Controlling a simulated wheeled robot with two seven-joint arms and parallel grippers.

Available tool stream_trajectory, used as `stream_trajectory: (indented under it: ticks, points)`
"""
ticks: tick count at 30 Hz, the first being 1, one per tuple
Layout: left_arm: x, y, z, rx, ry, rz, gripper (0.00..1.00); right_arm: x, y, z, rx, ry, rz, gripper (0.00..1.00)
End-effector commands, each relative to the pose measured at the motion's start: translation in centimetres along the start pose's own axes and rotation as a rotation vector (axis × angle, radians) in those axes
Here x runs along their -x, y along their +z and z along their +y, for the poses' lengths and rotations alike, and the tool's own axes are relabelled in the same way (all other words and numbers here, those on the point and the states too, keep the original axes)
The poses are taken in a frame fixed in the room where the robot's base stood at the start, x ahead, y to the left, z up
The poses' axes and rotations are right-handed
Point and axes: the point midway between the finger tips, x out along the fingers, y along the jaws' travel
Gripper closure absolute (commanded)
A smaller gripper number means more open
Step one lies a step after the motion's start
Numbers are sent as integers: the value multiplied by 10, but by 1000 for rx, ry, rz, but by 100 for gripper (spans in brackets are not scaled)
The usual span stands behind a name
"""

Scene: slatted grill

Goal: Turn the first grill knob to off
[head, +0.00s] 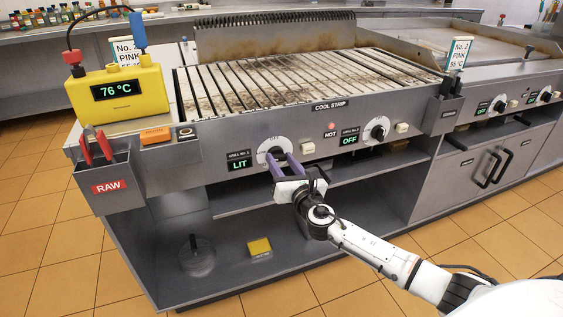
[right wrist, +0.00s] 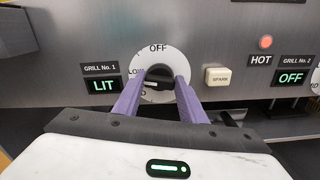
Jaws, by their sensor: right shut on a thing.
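My right gripper (head: 285,163) has purple fingers and is shut on this knob. In the right wrist view the fingers (right wrist: 158,88) sit on both sides of the dark knob grip (right wrist: 157,84). The dial (right wrist: 158,54) shows OFF at the top and LOW at the left; its lower part is hidden by the fingers. My left gripper is not in view.
A second knob (head: 377,130) is at the right, its display (head: 349,140) reading OFF. A pale spark button (right wrist: 217,76) sits just right of the first knob. A RAW bin (head: 108,186) with red-handled tools hangs at the left corner. An open shelf lies below.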

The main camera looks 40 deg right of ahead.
Motion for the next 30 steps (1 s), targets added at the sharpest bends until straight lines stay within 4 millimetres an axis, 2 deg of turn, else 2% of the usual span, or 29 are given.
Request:
stream_trajectory:
  ticks: [11,30]
  points:
    - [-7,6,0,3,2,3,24,0,-2,-1,-219,0,-1,85]
    - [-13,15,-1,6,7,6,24,0,-2,-3,-827,-1,-1,85]
